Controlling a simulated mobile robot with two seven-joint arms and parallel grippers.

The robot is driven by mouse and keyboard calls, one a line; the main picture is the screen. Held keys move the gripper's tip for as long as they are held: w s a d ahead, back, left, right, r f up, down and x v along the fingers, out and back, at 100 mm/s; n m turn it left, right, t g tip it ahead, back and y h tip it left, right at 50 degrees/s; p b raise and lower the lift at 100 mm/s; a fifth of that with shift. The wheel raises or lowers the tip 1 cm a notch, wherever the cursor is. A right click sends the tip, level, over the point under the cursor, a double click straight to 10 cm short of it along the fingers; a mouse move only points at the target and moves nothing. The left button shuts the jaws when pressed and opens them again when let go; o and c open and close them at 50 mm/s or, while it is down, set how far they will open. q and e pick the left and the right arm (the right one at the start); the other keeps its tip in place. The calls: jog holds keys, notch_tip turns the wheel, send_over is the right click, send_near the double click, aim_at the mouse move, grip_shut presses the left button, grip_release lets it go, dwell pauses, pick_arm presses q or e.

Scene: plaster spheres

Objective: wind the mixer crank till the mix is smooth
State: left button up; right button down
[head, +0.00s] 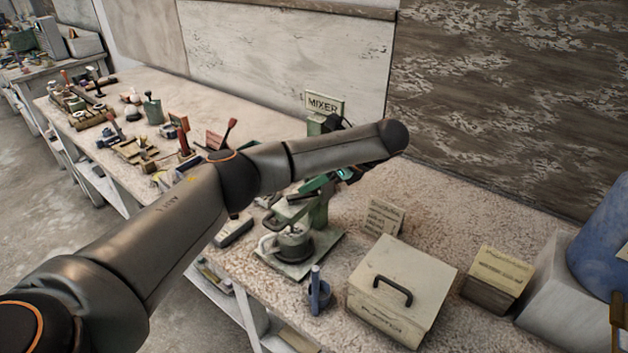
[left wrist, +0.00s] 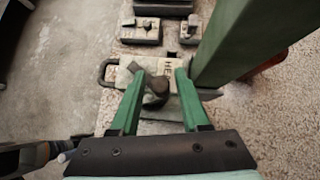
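The mixer stands on the speckled bench in the head view, with a green post (head: 319,212), a grey pot (head: 294,246) and a flat base plate. A MIXER sign (head: 323,104) stands behind it. My left gripper (head: 303,190) is over the mixer, partly hidden by my arm. In the left wrist view its two green fingers (left wrist: 159,76) are apart, with a grey knob (left wrist: 156,90) between them, probably the crank's. I see no clear grip on it. The green post (left wrist: 222,45) rises close to the right finger. The mix inside the pot cannot be seen. My right gripper is not in view.
A small sign (head: 384,216) stands behind the box. A smaller box (head: 497,279) and a blue container (head: 604,240) are farther right. Tools crowd the bench's left.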

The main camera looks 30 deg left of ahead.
pick_arm(q)
grip_shut()
dwell(0.4)
jog(key=shift+w+a+r+n+g, duration=0.1)
jog(key=shift+w+a+n+g, duration=0.2)
jog(key=shift+n, duration=0.3)
jog(key=shift+w+a+n+g, duration=0.15)
jog(key=shift+n+g, duration=0.25)
jog(key=shift+n, duration=0.2)
jog(key=shift+g, duration=0.3)
jog(key=shift+a+n+h, duration=0.15)
jog(key=shift+n+h, duration=0.15)
jog(key=shift+o, duration=1.2)
grip_release()
jog(key=shift+s, duration=0.1)
